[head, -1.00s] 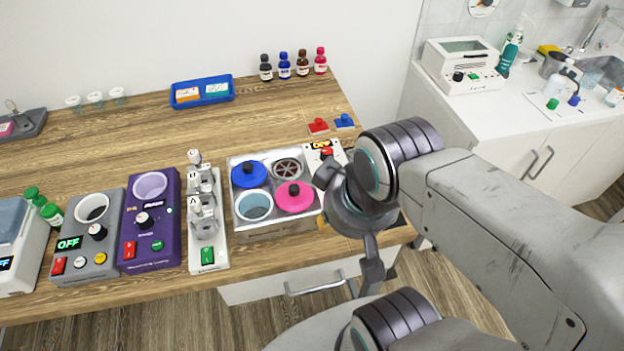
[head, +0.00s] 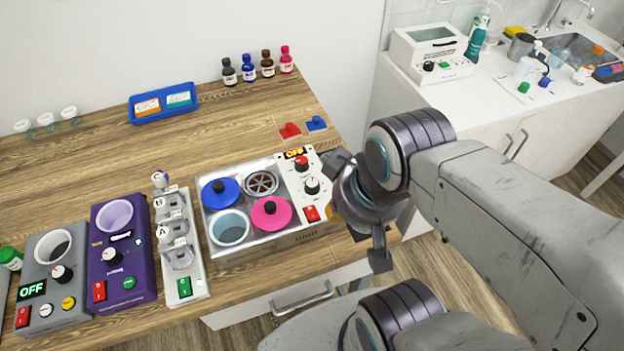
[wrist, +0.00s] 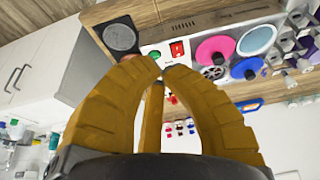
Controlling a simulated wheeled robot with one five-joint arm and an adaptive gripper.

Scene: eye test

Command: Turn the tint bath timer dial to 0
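The tint bath (head: 290,238), apparently the silver box with several wells and blue and pink lids, stands at the bench's right front. Its white panel (head: 322,172) carries a lit OFF display, a red-topped knob (head: 301,163), a black dial (head: 312,186) with marks around it, and a red switch (head: 311,213). The dial settings are too small to read. My gripper (head: 333,208) is just right of the panel, partly hidden by my arm. In the wrist view its yellow-brown fingers (wrist: 160,70) curve together, tips nearly meeting, with nothing seen between them. The red switch (wrist: 177,48) shows beyond the tips.
A rack with lettered levers (head: 187,245), a purple unit (head: 122,255) and a grey unit (head: 52,280) stand to the left. A blue tray (head: 163,103) and small bottles are behind. A dark plate (wrist: 121,36) lies near the gripper. The back of the bench has free room.

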